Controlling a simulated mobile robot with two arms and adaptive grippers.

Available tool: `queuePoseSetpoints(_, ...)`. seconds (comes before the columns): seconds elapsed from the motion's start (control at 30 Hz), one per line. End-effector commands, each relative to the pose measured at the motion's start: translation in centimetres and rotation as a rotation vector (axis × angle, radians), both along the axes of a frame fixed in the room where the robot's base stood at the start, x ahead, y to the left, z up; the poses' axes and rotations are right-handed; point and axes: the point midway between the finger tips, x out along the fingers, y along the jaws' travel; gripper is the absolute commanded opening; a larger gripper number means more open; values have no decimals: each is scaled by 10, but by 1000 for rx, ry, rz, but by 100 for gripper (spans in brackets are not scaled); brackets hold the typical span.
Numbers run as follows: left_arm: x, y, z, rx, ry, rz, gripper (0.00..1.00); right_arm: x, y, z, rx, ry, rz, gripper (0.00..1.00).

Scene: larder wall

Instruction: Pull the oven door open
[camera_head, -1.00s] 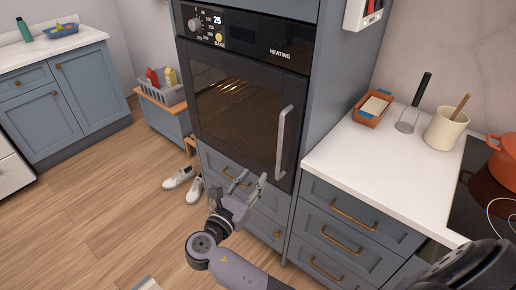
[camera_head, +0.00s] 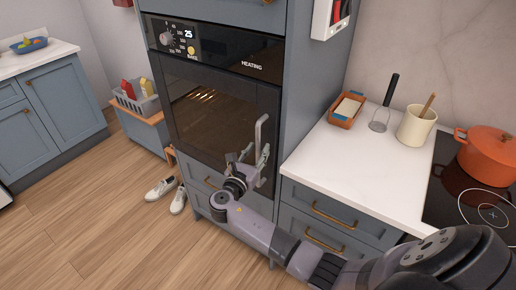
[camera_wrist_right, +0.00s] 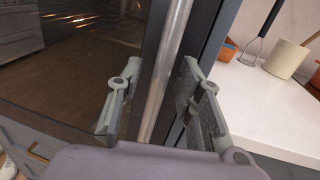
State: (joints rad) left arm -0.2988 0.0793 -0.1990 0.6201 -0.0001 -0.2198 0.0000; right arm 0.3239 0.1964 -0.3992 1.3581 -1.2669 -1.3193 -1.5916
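The oven door (camera_head: 215,105) is dark glass in a tall blue cabinet and looks shut. Its vertical silver handle (camera_head: 259,134) runs along the door's right side. My right gripper (camera_head: 249,163) is at the lower part of the handle. In the right wrist view the handle (camera_wrist_right: 165,70) passes between the two fingers of the right gripper (camera_wrist_right: 158,105). The fingers stand apart, with a gap visible on both sides of the bar. The gripper hides the handle's lower end in the head view. My left gripper is not in view.
A white counter (camera_head: 350,175) with drawers stands right of the oven, holding an orange tray (camera_head: 346,110), a cream crock (camera_head: 415,127) and an orange pot (camera_head: 486,152) on the hob. White shoes (camera_head: 162,190) lie on the floor at left. The wooden floor (camera_head: 110,225) before the oven is mostly clear.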

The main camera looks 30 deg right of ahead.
Motion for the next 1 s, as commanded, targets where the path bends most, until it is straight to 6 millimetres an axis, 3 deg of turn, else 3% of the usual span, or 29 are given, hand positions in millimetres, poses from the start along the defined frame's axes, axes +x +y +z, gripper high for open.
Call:
queuePoseSetpoints(0.4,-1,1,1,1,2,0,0,5,-9,0,1,1,0,34)
queuePoseSetpoints(0.9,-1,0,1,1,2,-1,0,5,-8,0,1,1,0,1)
queuePoseSetpoints(1.0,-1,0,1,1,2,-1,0,5,-8,-1,1,1,0,0)
